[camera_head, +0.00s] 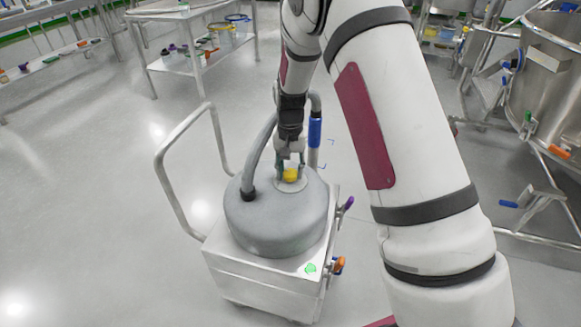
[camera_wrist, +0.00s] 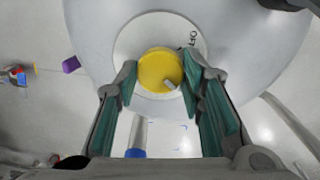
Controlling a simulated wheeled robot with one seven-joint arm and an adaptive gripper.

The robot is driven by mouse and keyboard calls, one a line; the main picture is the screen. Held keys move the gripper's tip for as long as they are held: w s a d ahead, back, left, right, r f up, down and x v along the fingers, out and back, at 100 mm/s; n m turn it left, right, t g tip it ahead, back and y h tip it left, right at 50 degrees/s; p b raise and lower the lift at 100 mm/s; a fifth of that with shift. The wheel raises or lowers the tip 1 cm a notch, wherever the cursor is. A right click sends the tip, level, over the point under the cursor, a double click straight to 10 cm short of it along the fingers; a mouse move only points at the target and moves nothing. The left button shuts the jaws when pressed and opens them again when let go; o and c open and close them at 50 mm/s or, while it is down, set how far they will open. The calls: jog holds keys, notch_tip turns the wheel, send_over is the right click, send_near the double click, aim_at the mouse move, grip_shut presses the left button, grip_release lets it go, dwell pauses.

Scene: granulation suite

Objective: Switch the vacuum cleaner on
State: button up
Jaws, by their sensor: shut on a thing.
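The vacuum cleaner (camera_head: 262,225) is a grey round drum on a square metal cart, with a hose on its top. Its yellow round switch knob (camera_head: 290,175) sits on a pale disc on the lid. In the wrist view the knob (camera_wrist: 160,70) has a small grey pointer mark at its lower right. The letters "OFF" show on the disc at the knob's upper right. My gripper (camera_head: 290,165) reaches down from above. Its green-padded fingers (camera_wrist: 158,82) stand on both sides of the knob and are shut on it.
The cart has a bent metal handle (camera_head: 165,165) on the left. A blue-gripped tube (camera_head: 315,133) stands behind the drum. Purple and orange fittings (camera_head: 339,265) stick out at the right. Steel tables stand at the back left, a steel vessel (camera_head: 545,85) at the right. Floor at left is clear.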

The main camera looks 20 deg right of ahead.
aim_at(290, 173)
jog(key=shift+m, duration=0.6)
jog(key=o, duration=1.1)
jog(key=shift+o, duration=0.2)
jog(key=shift+r, duration=0.1)
notch_tip(290, 173, up, 12)
